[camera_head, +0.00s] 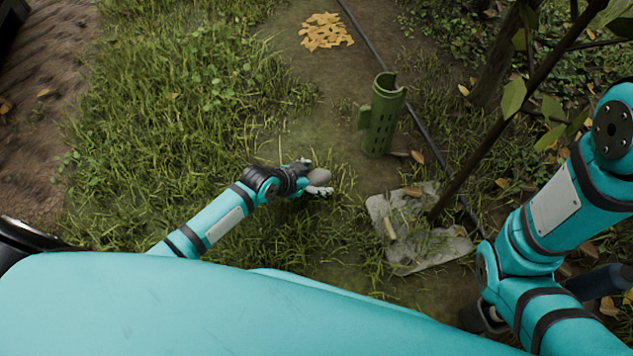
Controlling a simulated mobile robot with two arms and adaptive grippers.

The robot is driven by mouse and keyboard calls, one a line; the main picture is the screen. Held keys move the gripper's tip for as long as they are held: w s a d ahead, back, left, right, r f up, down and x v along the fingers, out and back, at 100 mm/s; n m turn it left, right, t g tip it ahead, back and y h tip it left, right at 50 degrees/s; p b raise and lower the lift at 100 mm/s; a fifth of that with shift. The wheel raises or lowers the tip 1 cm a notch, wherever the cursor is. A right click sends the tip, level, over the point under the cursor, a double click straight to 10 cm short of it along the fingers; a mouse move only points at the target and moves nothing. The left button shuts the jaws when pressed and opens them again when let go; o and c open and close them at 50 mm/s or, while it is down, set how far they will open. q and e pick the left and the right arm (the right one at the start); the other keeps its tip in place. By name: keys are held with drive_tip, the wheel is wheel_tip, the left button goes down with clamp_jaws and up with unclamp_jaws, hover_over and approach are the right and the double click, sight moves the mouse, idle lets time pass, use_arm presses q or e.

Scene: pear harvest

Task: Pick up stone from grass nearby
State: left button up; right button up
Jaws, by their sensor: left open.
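A small grey-brown rounded stone (320,175) lies at the edge of the grass, left of the middle of the head view. My left gripper (314,179) reaches in from the left and is open. Its fingers are on either side of the stone, which shows between them. The gripper hides part of the stone, and I cannot tell whether the fingers touch it.
A green slotted tube (382,115) stands upright beyond the stone. A flat pale slab (418,250) lies right of the gripper, by a thin trunk (478,160). A dark hose (412,97) crosses the dirt. Yellow leaves (325,32) lie farther back. Grass (160,130) is open at left.

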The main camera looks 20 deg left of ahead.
use_arm(q)
drive_tip(key=shift+r, duration=0.1)
drive_tip(key=c, duration=1.5)
